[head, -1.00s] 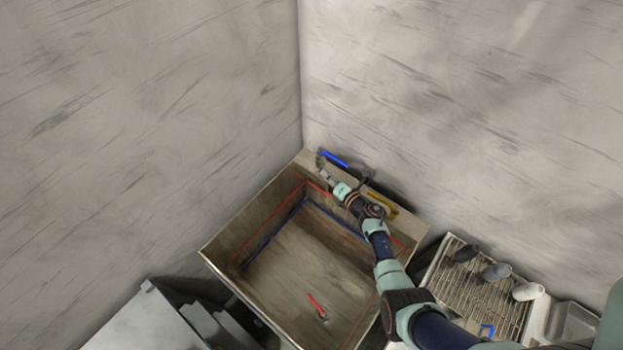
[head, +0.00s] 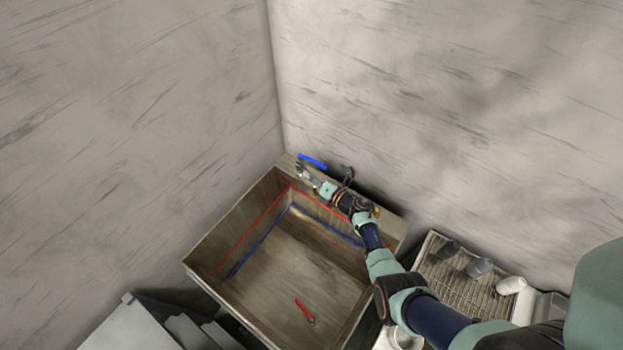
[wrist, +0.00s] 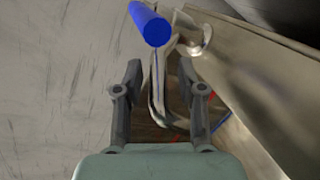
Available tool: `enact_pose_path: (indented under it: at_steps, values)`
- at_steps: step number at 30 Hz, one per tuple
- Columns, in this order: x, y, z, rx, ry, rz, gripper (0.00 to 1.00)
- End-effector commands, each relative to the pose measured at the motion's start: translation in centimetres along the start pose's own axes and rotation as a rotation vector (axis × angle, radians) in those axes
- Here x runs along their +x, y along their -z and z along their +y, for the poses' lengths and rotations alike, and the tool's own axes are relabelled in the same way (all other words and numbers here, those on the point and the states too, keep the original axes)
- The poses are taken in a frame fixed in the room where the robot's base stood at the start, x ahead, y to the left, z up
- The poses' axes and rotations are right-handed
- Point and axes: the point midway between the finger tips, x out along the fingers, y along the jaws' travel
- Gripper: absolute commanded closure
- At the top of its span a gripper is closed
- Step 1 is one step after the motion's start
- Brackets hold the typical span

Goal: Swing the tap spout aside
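The tap has a blue lever (head: 312,161) on the ledge at the basin's back corner. The lever also shows at the top of the wrist view (wrist: 150,24), beyond my fingertips. A curved grey metal tube, apparently the tap spout (wrist: 157,95), appears between my two fingers in the wrist view. My gripper (wrist: 161,72) is open, with its fingers spread on either side of that tube. I cannot tell whether either finger touches it. In the head view my gripper (head: 303,170) is just below the blue lever, and the spout is not clear there.
The deep sink basin (head: 222,237) has red and blue lines inside and a red-handled item (head: 304,310) on its floor. A rack (head: 455,285) with several cups stands at right. A grey stepped unit (head: 130,335) is at lower left. Walls rise close behind the tap.

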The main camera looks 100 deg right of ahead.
Motion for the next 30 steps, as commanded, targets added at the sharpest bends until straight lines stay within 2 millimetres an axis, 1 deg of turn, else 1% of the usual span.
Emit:
enact_pose_path:
  at_steps: [8,11,14,21,24,27,30]
  values:
    - [-0.1,0.0,0.1,0.000,-0.001,0.000,0.57]
    - [-0.8,-0.1,0.0,-0.001,-0.001,-0.002,0.57]
    - [-2.5,0.0,0.0,-0.001,-0.001,-0.002,0.57]
    - [-8.5,-0.1,-0.1,0.000,0.002,-0.005,0.57]
    - [-10.4,-0.1,0.0,0.000,0.000,-0.003,0.57]
    - [-11.5,0.0,0.0,0.001,0.000,-0.002,0.57]
    - [-12.0,-0.1,0.0,0.000,0.000,-0.001,0.57]
